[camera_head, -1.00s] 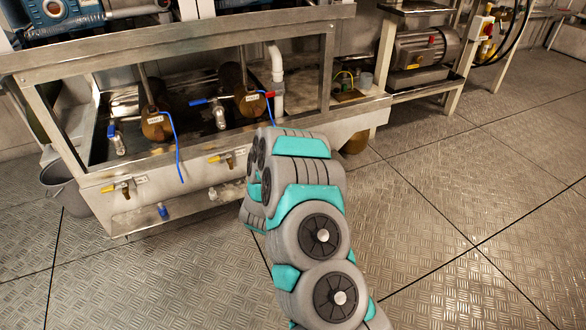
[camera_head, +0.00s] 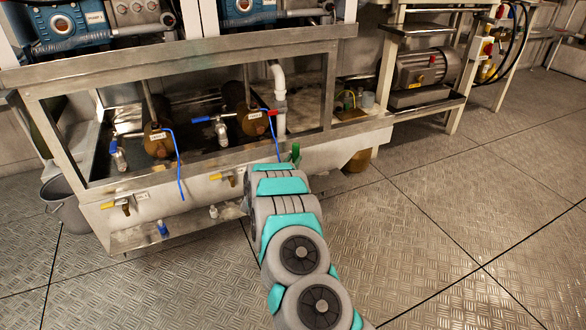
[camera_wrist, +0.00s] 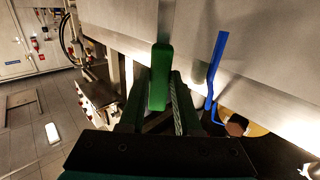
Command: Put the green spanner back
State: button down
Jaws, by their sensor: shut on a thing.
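The green spanner (camera_wrist: 160,75) is between the fingers of my gripper (camera_wrist: 156,112) in the wrist view, its green shaft standing out past the fingertips toward a pale metal panel. My gripper is shut on it. In the head view a small green tip of the spanner (camera_head: 295,152) shows just beyond the end of my arm, in front of the metal trough. The gripper fingers are hidden behind my arm there. I cannot tell whether the spanner touches the trough.
The steel-framed trough (camera_head: 225,165) holds pipes and valves with blue levers. A blue handle (camera_wrist: 216,70) is right of the spanner in the wrist view. A grey bucket (camera_head: 66,204) stands at left, a motor (camera_head: 418,70) on a shelf at right. The right floor is clear.

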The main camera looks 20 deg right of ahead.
jog(key=shift+w+d, duration=0.1)
jog(key=shift+w, duration=0.25)
jog(key=shift+f+b, duration=0.4)
jog(key=shift+f, duration=1.25)
jog(key=shift+f, duration=0.2)
jog(key=c, duration=0.9)
grip_release()
jog(key=shift+r, duration=0.1)
jog(key=p+v, duration=0.1)
jog(key=v, duration=1.1)
